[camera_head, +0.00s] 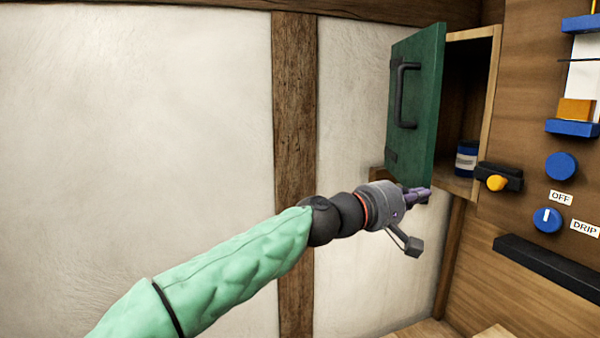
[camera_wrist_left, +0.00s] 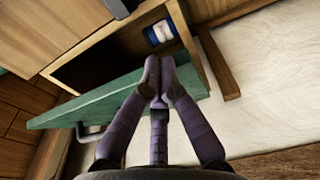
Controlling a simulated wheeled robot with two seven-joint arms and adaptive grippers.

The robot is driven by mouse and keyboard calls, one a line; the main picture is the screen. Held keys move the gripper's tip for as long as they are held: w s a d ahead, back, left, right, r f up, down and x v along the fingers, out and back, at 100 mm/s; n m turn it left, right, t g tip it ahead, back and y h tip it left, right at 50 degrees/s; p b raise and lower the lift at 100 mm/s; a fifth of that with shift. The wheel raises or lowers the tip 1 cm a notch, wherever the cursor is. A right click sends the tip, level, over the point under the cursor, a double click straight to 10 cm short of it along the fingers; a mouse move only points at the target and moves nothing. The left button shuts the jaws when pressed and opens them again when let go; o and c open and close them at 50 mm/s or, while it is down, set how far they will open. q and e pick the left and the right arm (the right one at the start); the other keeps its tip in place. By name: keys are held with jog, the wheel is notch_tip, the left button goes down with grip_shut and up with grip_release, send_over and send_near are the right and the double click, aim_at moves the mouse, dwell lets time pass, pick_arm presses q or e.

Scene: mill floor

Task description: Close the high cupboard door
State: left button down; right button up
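The high cupboard (camera_head: 495,95) is on the wall at the upper right, and its green door (camera_head: 420,110) stands open. A dark handle (camera_head: 402,95) is on the door's visible outer face. My left gripper (camera_head: 424,192) is at the door's lower edge, its purple fingers pointing right. In the left wrist view, the fingertips (camera_wrist_left: 159,68) are together with nothing visible between them. They overlap the green door (camera_wrist_left: 85,108) and the cupboard opening; I cannot tell whether they touch the door. My right gripper is not in view.
A blue and white can (camera_head: 466,158) stands inside the cupboard, near its opening. Right of it are a black fixture with an orange knob (camera_head: 496,183), blue dials (camera_head: 547,220) and a dark ledge (camera_head: 550,265). The pale wall left of the timber post (camera_head: 294,110) is clear.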

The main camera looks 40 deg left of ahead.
pick_arm(q)
jog(key=p, duration=0.2)
send_near(483, 189)
jog(key=x, duration=0.4)
jog(key=shift+w+d+r, duration=0.1)
jog(key=shift+w, duration=0.15)
jog(key=shift+x, duration=0.95)
jog(key=shift+s+d, duration=0.1)
jog(key=shift+d, duration=0.05)
